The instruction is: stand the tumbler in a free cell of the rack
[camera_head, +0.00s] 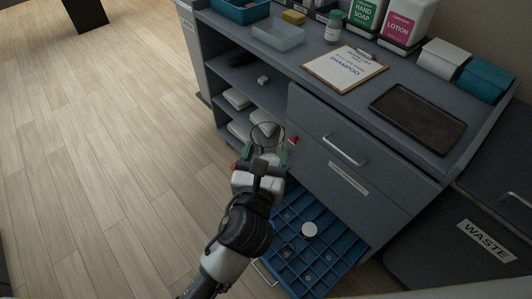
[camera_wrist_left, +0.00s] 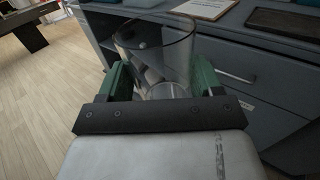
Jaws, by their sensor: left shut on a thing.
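A clear glass tumbler (camera_head: 267,134) is held in my left gripper (camera_head: 266,158), in front of the open shelves of the vanity. In the left wrist view the tumbler (camera_wrist_left: 155,48) appears roughly upright between the green finger pads of the left gripper (camera_wrist_left: 164,82). The blue rack (camera_head: 345,244) is a grid of square cells in the pulled-out lower drawer, below and right of the gripper. A white round item (camera_head: 309,230) and several small items stand in its cells. My left arm hides part of the rack's left side. My right gripper is not seen.
The shut upper drawer (camera_head: 345,147) overhangs the back of the rack. The countertop holds a clipboard (camera_head: 345,68), a dark tray (camera_head: 417,118), a clear bin (camera_head: 278,35) and bottles. Folded white cloths (camera_head: 237,98) lie on the shelves. The floor (camera_head: 110,170) at left is clear.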

